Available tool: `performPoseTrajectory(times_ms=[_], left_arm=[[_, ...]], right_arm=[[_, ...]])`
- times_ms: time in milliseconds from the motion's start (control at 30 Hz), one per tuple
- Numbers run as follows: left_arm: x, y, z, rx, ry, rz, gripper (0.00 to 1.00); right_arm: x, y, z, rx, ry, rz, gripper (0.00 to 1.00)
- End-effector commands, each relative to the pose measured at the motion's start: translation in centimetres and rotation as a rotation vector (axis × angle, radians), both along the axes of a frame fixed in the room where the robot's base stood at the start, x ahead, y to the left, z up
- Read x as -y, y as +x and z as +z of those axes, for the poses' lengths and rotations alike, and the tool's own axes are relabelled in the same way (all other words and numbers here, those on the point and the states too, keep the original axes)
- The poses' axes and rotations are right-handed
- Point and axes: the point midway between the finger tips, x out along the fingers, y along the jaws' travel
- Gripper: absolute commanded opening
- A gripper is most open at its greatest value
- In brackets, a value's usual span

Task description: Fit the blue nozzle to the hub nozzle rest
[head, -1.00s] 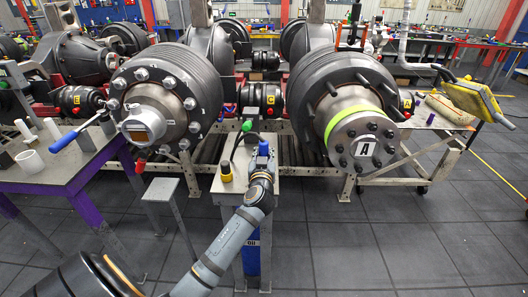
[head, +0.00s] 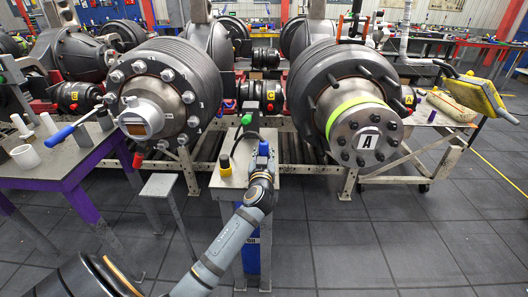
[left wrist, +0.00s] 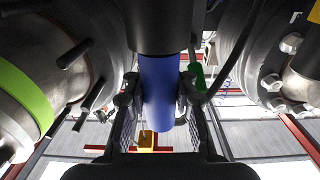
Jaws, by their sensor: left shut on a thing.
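My left gripper (head: 263,160) is raised at the small stand between the two big hubs. In the left wrist view the blue nozzle (left wrist: 158,90) is between its two fingers, which are shut on it. A small blue piece of the nozzle (head: 263,147) shows at the gripper's tip in the head view. A dark round part (left wrist: 165,25) lies right at the upper end of the nozzle in the wrist view; I cannot tell whether they touch. I cannot make out the hub nozzle rest for certain. My right gripper is not in view.
The small stand (head: 215,181) holds a yellow-and-black cylinder (head: 225,166) and a green-topped black piece (head: 247,122). The left hub (head: 165,95) and the right hub marked A (head: 368,142) flank it. A purple-legged table (head: 35,178) is at left. Open floor lies at right.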

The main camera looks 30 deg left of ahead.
Motion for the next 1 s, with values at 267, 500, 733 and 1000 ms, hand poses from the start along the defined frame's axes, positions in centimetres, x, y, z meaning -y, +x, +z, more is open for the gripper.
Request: performPoseTrajectory(times_ms=[267, 500, 733, 1000], left_arm=[[0.0, 0.0, -0.67, 0.001, 0.001, 0.0, 0.0], [-0.01, -0.01, -0.74, -0.002, -0.001, 0.0, 0.21], [0.0, 0.0, -0.71, -0.001, -0.001, 0.0, 0.52], [0.0, -0.01, -0.71, -0.001, -0.001, 0.0, 0.53]], right_arm=[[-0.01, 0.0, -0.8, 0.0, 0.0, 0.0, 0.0], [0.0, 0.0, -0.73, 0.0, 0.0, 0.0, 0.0], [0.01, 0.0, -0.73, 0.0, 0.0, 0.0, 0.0], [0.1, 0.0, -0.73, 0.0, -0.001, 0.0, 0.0]])
